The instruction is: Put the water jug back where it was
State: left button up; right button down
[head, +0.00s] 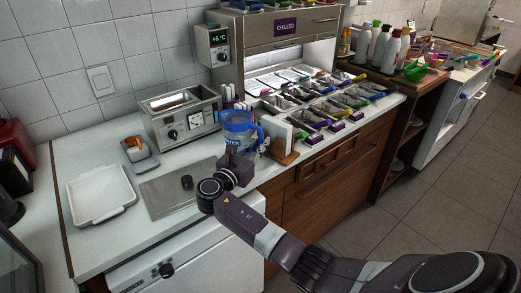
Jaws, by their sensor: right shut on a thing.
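The water jug (237,122) is blue and see-through, with a handle on its right side. It is upright over the front part of the white counter (120,240), between the steel appliance and the topping station. My right gripper (243,152) reaches in from the lower right and is shut on the jug low on its near side. The fingers are small and partly hidden by the wrist. I cannot tell whether the jug's base touches the counter. My left gripper is not in view.
A steel appliance with dials (183,122) stands left of the jug. A white tray (98,192) and a metal lid plate (160,198) lie further left. A white card in a wooden holder (282,140) and the chilled topping bins (318,105) are close on the right.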

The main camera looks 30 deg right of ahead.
notch_tip(320, 180, down, 2)
jog(key=shift+w+f, duration=0.1)
jog(key=shift+w, duration=0.05)
jog(key=c, duration=2.3)
grip_release()
jog(key=shift+f, duration=0.15)
jog(key=o, duration=0.3)
jog(key=shift+o, duration=0.2)
jog(key=v, duration=1.2)
jog(key=shift+b, duration=0.4)
